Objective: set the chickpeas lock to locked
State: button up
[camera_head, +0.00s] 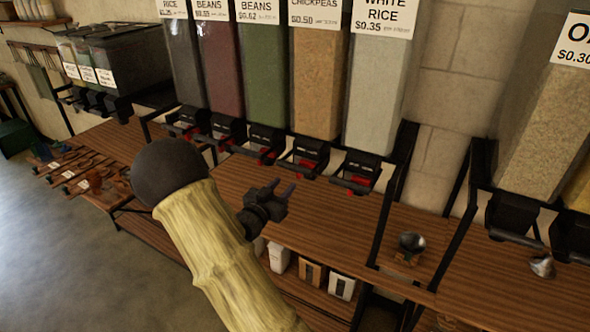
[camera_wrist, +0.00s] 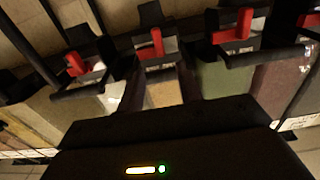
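The chickpeas dispenser (camera_head: 318,85) is a tall clear bin of tan chickpeas, labelled "CHICKPEAS", between the green-filled bin and the white rice bin. Its small red lock (camera_head: 304,163) sits on the black spout (camera_head: 309,153) at the bottom. In the wrist view, which is upside down, the red lock (camera_wrist: 157,43) of the tan bin (camera_wrist: 163,93) stands near the middle. I cannot tell whether it is set to locked. My gripper (camera_head: 278,187) is open and empty, in front of and below the spouts, apart from the lock.
The white rice spout (camera_head: 361,168) and the green bin's spout (camera_head: 262,139) flank the chickpeas spout closely, each with red parts. Black frame bars run around the spouts. A wooden shelf (camera_head: 345,225) below is mostly clear, with a metal scoop (camera_head: 411,242) at right.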

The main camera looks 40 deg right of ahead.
jog(key=p+x, duration=0.2)
jog(key=x, duration=0.6)
jog(key=shift+c, duration=0.3)
grip_shut()
